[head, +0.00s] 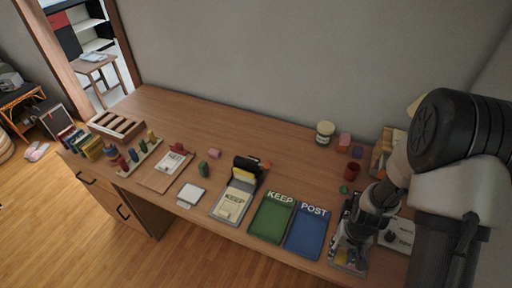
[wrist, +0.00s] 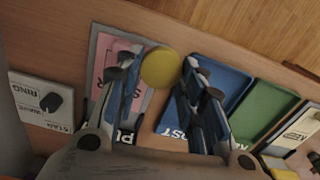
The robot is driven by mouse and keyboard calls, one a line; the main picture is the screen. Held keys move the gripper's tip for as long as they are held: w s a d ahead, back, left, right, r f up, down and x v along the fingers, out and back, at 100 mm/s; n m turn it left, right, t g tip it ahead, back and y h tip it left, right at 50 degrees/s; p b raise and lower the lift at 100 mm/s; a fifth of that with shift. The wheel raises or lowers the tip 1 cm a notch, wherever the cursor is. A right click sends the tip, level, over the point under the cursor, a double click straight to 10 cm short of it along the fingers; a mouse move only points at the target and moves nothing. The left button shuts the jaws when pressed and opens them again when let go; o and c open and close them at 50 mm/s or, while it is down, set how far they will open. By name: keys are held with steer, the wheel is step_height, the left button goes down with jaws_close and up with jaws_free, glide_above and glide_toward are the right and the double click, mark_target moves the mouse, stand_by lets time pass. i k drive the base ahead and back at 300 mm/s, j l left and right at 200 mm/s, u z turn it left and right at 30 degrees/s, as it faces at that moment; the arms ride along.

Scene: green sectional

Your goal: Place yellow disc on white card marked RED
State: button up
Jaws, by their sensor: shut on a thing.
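My gripper (wrist: 160,66) is shut on a yellow disc (wrist: 160,67), held between its fingertips in the wrist view. In the head view my gripper (head: 346,254) is low over the right front of the desk, and a bit of the yellow disc (head: 341,257) shows there. Below and beside the disc is a grey-edged tray with a pink card (wrist: 110,68), partly hidden by a finger. I cannot tell whether the disc touches it. No card legibly marked RED shows. A small white card (head: 192,193) lies left of centre, its marking unreadable.
A blue POST tray (head: 307,232) and green KEEP tray (head: 271,220) lie left of my gripper. A white box with a black knob (wrist: 40,101) stands on its other side. A red cup (head: 352,172) stands behind. The back middle of the desk is clear.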

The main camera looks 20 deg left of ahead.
mark_target(170, 163)
steer(key=u, duration=2.05)
steer(key=i+u, duration=0.6)
steer(key=u, duration=0.2)
steer(key=i+l+u, duration=0.1)
steer(key=i+u, duration=0.15)
steer(key=u, duration=0.15)
steer(key=i+l, duration=0.1)
steer(key=i, duration=0.5)
steer(key=i+l, duration=0.15)
steer(key=i, duration=0.4)
steer(key=i+l, duration=0.1)
steer(key=i, duration=0.5)
steer(key=i+z, duration=0.2)
steer(key=z, duration=0.25)
steer(key=i+j+z, duration=0.1)
steer(key=z, duration=0.4)
steer(key=i+j+z, duration=0.25)
steer(key=z, duration=0.2)
steer(key=i+l+z, duration=0.1)
steer(key=z, duration=1.85)
steer(key=i+z, duration=0.15)
steer(key=i, duration=0.25)
